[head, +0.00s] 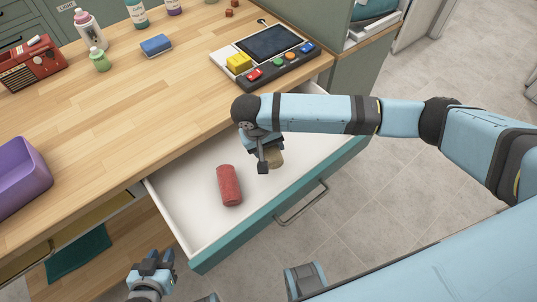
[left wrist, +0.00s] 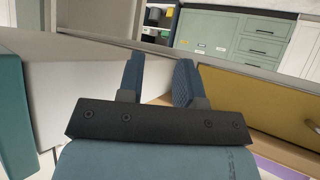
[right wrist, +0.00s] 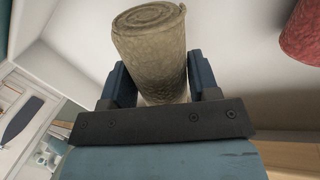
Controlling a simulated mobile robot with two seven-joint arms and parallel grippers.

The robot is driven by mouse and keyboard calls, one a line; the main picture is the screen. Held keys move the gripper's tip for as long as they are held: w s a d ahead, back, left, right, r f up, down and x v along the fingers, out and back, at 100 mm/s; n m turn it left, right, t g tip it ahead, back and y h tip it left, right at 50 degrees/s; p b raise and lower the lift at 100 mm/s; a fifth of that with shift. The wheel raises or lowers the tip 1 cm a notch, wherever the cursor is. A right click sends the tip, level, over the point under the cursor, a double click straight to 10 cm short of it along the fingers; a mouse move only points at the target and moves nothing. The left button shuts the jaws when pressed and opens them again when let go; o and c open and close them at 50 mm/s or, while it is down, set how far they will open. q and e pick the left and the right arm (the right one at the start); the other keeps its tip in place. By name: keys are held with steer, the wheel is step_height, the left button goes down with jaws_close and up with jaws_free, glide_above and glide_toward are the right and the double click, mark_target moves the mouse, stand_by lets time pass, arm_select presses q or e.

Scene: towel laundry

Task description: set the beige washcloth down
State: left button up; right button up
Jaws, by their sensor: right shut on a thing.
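The beige washcloth (right wrist: 150,45) is rolled up and sits between the fingers of my right gripper (right wrist: 162,85) in the right wrist view. In the head view my right gripper (head: 266,160) is over the open drawer (head: 190,215), shut on the washcloth (head: 275,158), which is partly hidden behind it. I cannot tell whether the washcloth touches the drawer floor. A red rolled towel (head: 229,186) lies in the drawer to the left of it and shows in the right wrist view (right wrist: 302,32). My left gripper (head: 152,262) is open and empty, outside the drawer; its spread fingers show in the left wrist view (left wrist: 158,85).
The wooden counter (head: 130,110) holds a purple bin (head: 20,178), a red radio (head: 32,64), a blue sponge (head: 155,45), bottles and a button panel (head: 268,55). The drawer's teal front (head: 225,255) has a metal handle (head: 302,205). Drawer floor around the red towel is bare.

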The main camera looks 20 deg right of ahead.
mark_target(269, 155)
step_height(269, 155, down, 4)
steer(key=shift+f, duration=0.1)
stand_by(0.4)
steer(key=o, duration=0.9)
steer(key=shift+f, duration=0.15)
steer(key=v, duration=1.2)
steer(key=shift+s, duration=0.1)
